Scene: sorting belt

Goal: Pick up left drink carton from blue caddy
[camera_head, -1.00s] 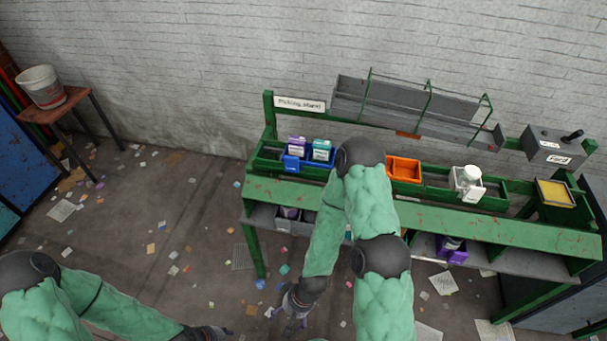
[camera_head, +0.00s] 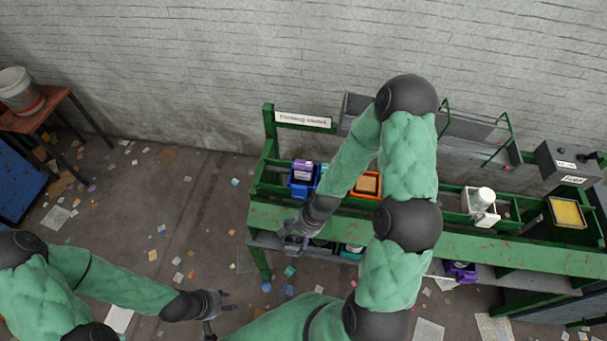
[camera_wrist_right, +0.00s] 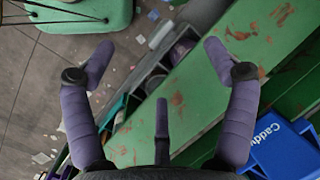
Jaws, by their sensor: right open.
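The blue caddy (camera_head: 303,188) stands in the green rack at its left end. The left drink carton (camera_head: 303,168), purple with a white label, stands upright in it. A teal carton (camera_head: 322,171) beside it is mostly hidden by my right forearm. My right gripper (camera_head: 292,227) is open and empty at the front edge of the green bench, lower than and in front of the caddy. In the right wrist view, the caddy (camera_wrist_right: 285,152) is at the lower right, outside the spread fingers. My left gripper (camera_head: 222,306) is open and empty over the floor at the lower left.
An orange bin (camera_head: 367,184) and a white caddy with a white bottle (camera_head: 483,197) stand farther right in the rack. The green bench ledge (camera_head: 480,243) runs in front, with a lower shelf holding bins beneath. A grey wire-framed shelf (camera_head: 465,128) hangs above.

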